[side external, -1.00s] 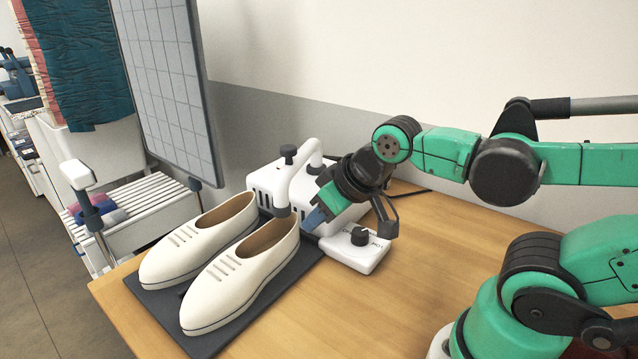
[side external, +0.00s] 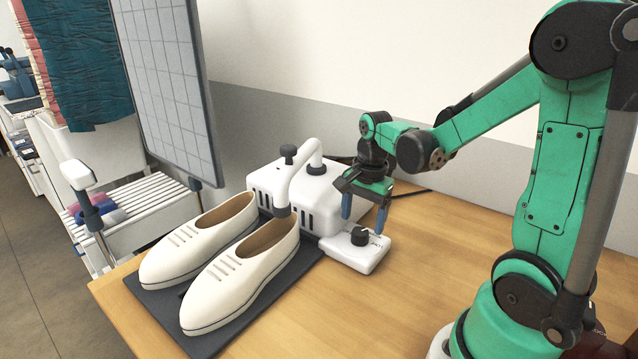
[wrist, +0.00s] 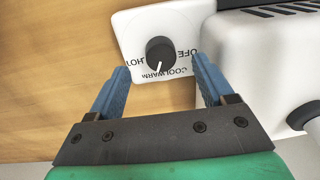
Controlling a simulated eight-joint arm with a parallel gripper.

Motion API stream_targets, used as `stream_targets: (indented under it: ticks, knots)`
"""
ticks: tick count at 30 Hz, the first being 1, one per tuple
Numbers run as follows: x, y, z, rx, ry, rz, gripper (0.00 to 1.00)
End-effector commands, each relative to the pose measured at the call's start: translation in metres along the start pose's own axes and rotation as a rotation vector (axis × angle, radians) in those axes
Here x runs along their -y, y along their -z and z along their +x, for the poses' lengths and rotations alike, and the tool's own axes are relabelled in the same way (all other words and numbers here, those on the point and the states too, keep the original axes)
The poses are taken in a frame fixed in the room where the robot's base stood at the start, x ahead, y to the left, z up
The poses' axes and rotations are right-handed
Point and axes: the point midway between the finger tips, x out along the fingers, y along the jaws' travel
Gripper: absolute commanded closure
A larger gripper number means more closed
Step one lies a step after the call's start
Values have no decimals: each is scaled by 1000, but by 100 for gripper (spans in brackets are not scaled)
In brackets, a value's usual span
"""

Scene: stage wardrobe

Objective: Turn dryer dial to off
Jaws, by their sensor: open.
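The dryer's black dial (side external: 359,236) sits on a white control box (side external: 340,250) joined to the white dryer body (side external: 262,190). In the wrist view the dial (wrist: 160,54) shows a white pointer line toward the gripper side, near the COOL and WARM lettering. HOT is printed at its left and OFF at its right; the lettering appears upside down. My gripper (side external: 364,214) points down just behind and above the dial. Its blue fingers (wrist: 160,82) are open, apart on either side of the dial's near edge, and nothing is between them.
A pair of cream shoes (side external: 240,275) stands on a dark mat (side external: 215,335) left of the control box, with a dryer nozzle (side external: 283,205) at one shoe's opening. The wooden table (side external: 400,310) is clear in front of the box. A grey wall is behind.

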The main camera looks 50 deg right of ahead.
Motion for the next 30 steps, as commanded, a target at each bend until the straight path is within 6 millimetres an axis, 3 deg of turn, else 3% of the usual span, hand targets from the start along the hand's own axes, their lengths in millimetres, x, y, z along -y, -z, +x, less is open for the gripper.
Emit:
stream_targets:
  ticks: [9, 19, 20, 27, 30]
  knots:
    - [0, 0, 30, -2, 2, -3, 25]
    - [0, 0, 34, -2, 2, -3, 25]
    - [0, 0, 34, -2, 2, -3, 28]
    - [0, 0, 34, -2, 2, -3, 96]
    - [0, 0, 34, -2, 2, -4, 100]
